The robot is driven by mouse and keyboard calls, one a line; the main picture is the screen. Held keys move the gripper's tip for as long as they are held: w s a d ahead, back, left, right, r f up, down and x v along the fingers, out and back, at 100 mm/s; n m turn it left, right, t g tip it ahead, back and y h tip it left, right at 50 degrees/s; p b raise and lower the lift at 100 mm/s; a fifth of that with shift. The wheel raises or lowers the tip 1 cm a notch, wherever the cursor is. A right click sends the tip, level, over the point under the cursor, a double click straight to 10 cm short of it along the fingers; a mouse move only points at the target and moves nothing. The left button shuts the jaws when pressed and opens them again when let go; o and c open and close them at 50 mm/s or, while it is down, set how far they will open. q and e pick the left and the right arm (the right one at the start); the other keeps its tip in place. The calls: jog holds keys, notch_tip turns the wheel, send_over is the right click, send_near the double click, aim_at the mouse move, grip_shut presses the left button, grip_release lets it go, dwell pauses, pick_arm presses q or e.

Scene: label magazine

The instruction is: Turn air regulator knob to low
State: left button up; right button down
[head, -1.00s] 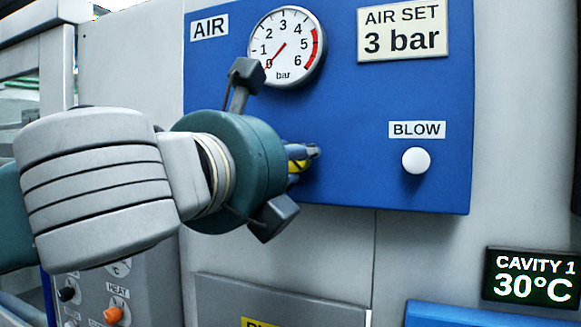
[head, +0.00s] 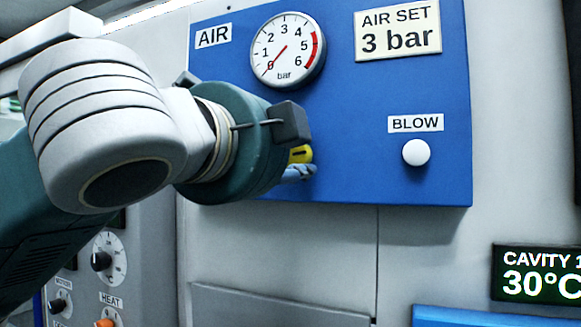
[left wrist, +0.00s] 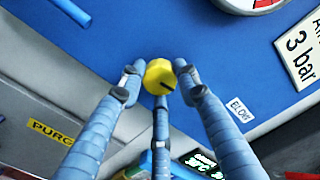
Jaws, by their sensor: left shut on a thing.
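The yellow air regulator knob (left wrist: 159,76) sits on the blue air panel in the left wrist view, with a short dark mark at its edge. My left gripper (left wrist: 160,80) has its blue fingers closed around it. In the head view my left gripper (head: 298,170) reaches the panel, and only a bit of the yellow knob (head: 300,154) shows past the wrist. The round pressure gauge (head: 282,48) above has its needle pointing at about 0. A sign (head: 398,30) reads AIR SET 3 bar. My right gripper is in neither view.
A white BLOW button (head: 416,152) is on the panel (head: 360,110) to the right of the knob. A CAVITY 1 display (head: 538,275) reads 30°C at lower right. A HEAT control (head: 104,323) and a dial (head: 103,260) are at lower left.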

pick_arm(q)
jog(key=n+b, duration=0.1)
jog(key=n, duration=0.1)
jog(key=n+b, duration=0.1)
jog(key=n, duration=0.1)
jog(key=shift+d+f+n, duration=0.2)
jog(key=shift+f+n, duration=0.1)
jog(key=shift+f, duration=0.1)
jog(key=n+b, duration=0.3)
jog(key=n, duration=0.1)
jog(key=shift+r+n, duration=0.1)
jog(key=shift+n, duration=0.2)
jog(key=n+b, duration=0.1)
jog(key=n, duration=0.1)
jog(key=n+b, duration=0.1)
jog(key=n, duration=0.2)
jog(key=shift+a+r+b, duration=0.15)
jog(key=shift+b, duration=0.25)
jog(key=shift+r+n+b, duration=0.15)
jog(key=shift+n+b, duration=0.25)
jog(key=shift+n, duration=0.4)
jog(key=shift+a+r, duration=0.1)
jog(key=shift+r, duration=0.1)
jog(key=o, duration=1)
jog(key=shift+c, duration=0.2)
jog(key=shift+o, duration=0.9)
jog(key=shift+f, duration=0.1)
